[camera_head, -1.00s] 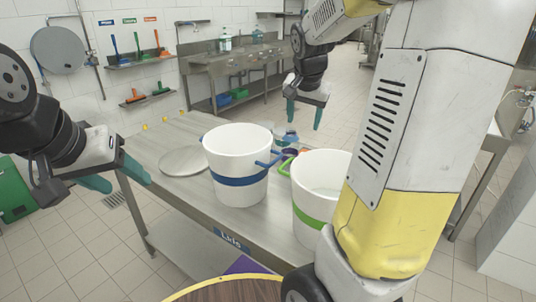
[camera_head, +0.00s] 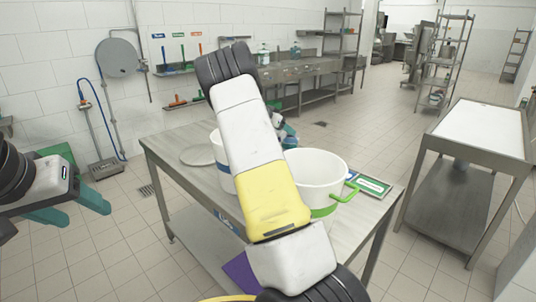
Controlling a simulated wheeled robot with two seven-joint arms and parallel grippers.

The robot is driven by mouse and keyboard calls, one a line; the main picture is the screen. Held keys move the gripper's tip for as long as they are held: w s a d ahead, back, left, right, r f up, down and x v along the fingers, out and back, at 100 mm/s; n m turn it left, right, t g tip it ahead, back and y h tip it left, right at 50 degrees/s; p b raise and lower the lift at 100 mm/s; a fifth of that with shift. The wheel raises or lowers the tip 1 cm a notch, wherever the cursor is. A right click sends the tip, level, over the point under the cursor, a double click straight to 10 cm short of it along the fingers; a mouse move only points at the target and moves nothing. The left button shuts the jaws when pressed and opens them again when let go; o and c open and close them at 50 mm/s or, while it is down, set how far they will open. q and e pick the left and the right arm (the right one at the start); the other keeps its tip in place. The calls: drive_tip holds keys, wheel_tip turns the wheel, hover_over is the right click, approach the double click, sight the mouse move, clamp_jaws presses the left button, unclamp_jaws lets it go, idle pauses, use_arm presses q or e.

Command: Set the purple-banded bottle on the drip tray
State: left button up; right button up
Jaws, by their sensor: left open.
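I cannot make out a purple-banded bottle or a drip tray in the head view. My left gripper (camera_head: 88,212) is at the left edge, its teal fingers apart with nothing between them. It is in front of and left of the steel table (camera_head: 168,152). My right arm crosses the middle of the view, and its gripper cannot be made out. Small blue and teal items (camera_head: 284,130) show behind the arm, too covered to identify.
A blue-banded white bucket (camera_head: 217,150), partly hidden by my right arm, and a green-banded white bucket (camera_head: 318,170) stand on the table. A round lid (camera_head: 196,155) and a green-edged sign (camera_head: 369,186) lie there. A white-topped table (camera_head: 485,128) stands right, across open floor.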

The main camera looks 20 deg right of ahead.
drive_tip(key=x, duration=0.5)
drive_tip(key=shift+d+f, duration=0.1)
drive_tip(key=shift+d, duration=0.1)
drive_tip(key=shift+c, duration=0.5)
drive_tip(key=shift+s, duration=0.1)
clamp_jaws()
